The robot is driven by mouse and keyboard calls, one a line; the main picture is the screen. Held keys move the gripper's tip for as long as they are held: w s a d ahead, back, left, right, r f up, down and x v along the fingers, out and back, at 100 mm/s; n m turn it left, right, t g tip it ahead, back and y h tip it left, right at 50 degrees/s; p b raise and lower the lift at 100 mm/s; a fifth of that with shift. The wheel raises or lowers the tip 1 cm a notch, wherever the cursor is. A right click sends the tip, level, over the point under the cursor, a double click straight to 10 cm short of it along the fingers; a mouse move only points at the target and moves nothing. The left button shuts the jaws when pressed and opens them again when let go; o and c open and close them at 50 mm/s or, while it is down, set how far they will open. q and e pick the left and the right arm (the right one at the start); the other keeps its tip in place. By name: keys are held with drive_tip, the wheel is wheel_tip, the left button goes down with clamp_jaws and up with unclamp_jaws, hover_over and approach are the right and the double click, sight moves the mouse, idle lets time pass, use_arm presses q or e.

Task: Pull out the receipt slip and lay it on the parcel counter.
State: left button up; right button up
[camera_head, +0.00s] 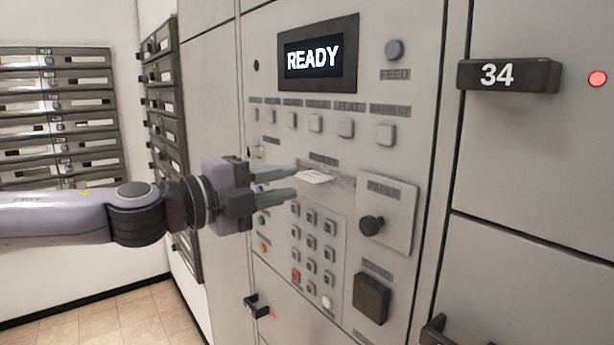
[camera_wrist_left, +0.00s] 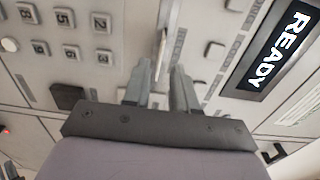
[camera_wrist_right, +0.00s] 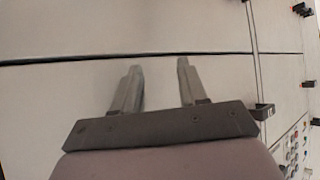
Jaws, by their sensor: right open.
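The receipt slip (camera_head: 314,177) is a small white paper sticking out of a slot in the grey machine panel, above the keypad. My left gripper (camera_head: 296,181) reaches in from the left, its fingertips at the near edge of the slip. In the left wrist view the slip (camera_wrist_left: 162,50) shows nearly edge-on between the two fingers, with gaps beside it, so the left gripper is open. My right gripper shows only in the right wrist view (camera_wrist_right: 157,78), open and empty before pale panels. No parcel counter is recognisable in these views.
The machine has a READY display (camera_head: 315,58), a row of buttons, a keypad (camera_head: 313,245) below the slot and a PAPER cover with a round knob (camera_head: 372,225). A door with handle 34 (camera_head: 509,75) is at right. Mailboxes (camera_head: 60,110) stand at left.

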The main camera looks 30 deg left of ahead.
sight(307, 177)
use_arm(q)
drive_tip(key=b+x, duration=0.5)
drive_tip(key=shift+f, duration=0.15)
drive_tip(key=shift+w+d, duration=0.1)
drive_tip(key=shift+r, duration=0.2)
clamp_jaws()
